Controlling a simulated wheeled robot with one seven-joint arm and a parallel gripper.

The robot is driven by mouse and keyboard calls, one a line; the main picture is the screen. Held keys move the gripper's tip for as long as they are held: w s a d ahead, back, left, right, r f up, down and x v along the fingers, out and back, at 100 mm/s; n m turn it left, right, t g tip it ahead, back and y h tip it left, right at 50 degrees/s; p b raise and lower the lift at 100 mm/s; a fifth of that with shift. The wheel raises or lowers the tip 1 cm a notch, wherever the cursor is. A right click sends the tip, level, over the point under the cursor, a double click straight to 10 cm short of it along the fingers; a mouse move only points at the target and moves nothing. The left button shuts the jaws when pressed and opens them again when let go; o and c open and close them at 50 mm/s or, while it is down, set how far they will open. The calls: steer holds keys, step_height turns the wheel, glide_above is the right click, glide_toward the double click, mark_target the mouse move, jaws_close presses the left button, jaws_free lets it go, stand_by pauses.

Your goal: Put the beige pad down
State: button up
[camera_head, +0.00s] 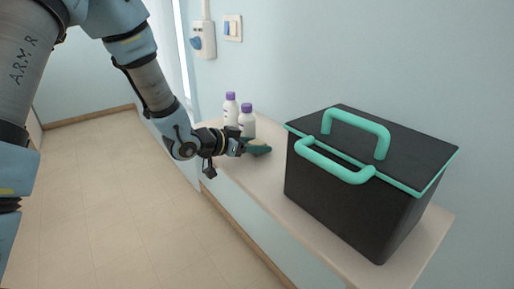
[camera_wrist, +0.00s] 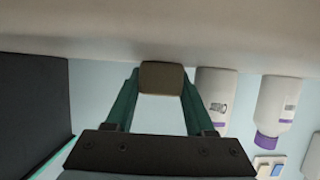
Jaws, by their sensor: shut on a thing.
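My gripper (camera_head: 257,147) reaches in from the left, just over the left part of the narrow shelf in the head view. In the wrist view, the two dark green fingers of my gripper (camera_wrist: 160,85) are closed on the sides of the beige pad (camera_wrist: 162,78). The pad looks small and brownish with rounded corners. It is close to the shelf surface, but I cannot tell whether it touches. In the head view the fingers partly hide the pad.
Two white bottles with purple caps (camera_head: 231,108) (camera_head: 247,121) stand behind my gripper, close to the wall. A large black box with green handles (camera_head: 330,200) fills the right of the shelf (camera_head: 262,181). Bare shelf lies between box and gripper.

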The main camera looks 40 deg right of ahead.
mark_target(257, 142)
jaws_close()
step_height(257, 142, up, 10)
steer(key=shift+b, duration=0.4)
